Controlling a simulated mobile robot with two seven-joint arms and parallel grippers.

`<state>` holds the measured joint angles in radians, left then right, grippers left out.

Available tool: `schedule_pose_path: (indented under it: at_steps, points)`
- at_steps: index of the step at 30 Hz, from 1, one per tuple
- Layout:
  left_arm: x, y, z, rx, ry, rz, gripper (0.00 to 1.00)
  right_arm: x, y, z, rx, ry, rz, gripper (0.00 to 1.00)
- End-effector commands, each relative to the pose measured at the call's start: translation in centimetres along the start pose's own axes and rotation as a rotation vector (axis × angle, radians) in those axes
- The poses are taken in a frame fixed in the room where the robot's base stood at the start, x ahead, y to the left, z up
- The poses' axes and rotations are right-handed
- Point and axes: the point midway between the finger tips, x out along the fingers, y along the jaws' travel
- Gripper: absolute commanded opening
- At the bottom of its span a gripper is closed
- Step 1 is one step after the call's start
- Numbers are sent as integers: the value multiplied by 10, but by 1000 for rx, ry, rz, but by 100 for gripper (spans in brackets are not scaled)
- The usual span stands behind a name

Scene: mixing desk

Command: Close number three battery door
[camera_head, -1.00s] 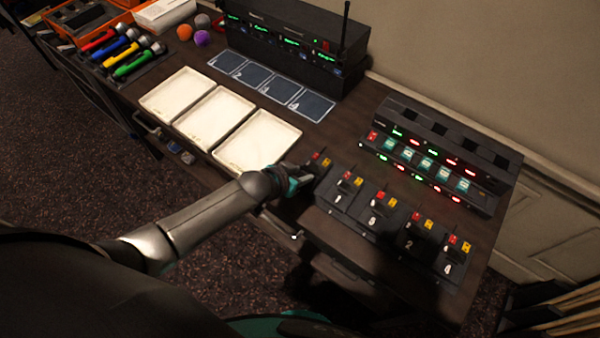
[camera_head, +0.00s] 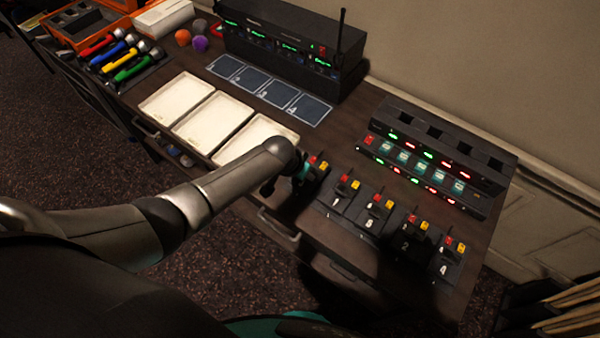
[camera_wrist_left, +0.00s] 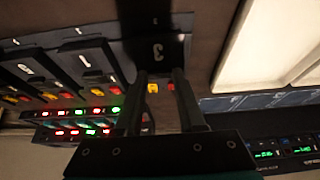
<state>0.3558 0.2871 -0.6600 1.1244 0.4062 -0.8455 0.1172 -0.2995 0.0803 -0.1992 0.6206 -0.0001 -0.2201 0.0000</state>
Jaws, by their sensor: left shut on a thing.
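The number three pack (camera_head: 318,168) is a black box with a red and a yellow cap, at the left end of a row of similar packs in the head view. In the left wrist view its dark panel (camera_wrist_left: 157,35) carries a "3". My left gripper (camera_head: 303,172) is at this pack. In the left wrist view the fingers of my left gripper (camera_wrist_left: 160,95) stand either side of its yellow and red caps, shut on the pack. My forearm hides part of it in the head view, and I cannot tell how its door sits. My right gripper is not in view.
Packs one (camera_head: 342,192), five (camera_head: 372,212), two (camera_head: 407,240) and four (camera_head: 448,262) stand close by on the right. A charger rack (camera_head: 430,170) with lit lamps is behind them. White trays (camera_head: 215,122) lie to the left.

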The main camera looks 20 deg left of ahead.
Motion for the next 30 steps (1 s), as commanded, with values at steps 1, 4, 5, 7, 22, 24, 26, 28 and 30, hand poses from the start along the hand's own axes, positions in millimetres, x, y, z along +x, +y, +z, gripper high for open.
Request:
schedule_pose_path:
  at_steps: [1,4,5,7,22,24,26,28,30]
  points:
    - [4,1,-6,-1,-43,0,0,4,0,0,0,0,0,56]
    - [10,1,-9,0,-131,1,0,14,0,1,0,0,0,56]
    - [12,1,-9,0,-155,0,0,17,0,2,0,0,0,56]
    - [15,1,-11,0,-204,1,0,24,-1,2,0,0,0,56]
    - [26,1,-17,1,-425,1,0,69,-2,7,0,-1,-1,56]
    - [27,0,-17,0,-440,0,0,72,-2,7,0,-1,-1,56]
    - [27,0,-17,0,-450,0,0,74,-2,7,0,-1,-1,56]
    - [27,0,-18,0,-457,0,0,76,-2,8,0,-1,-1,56]
    - [27,0,-18,0,-462,0,0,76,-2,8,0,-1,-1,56]
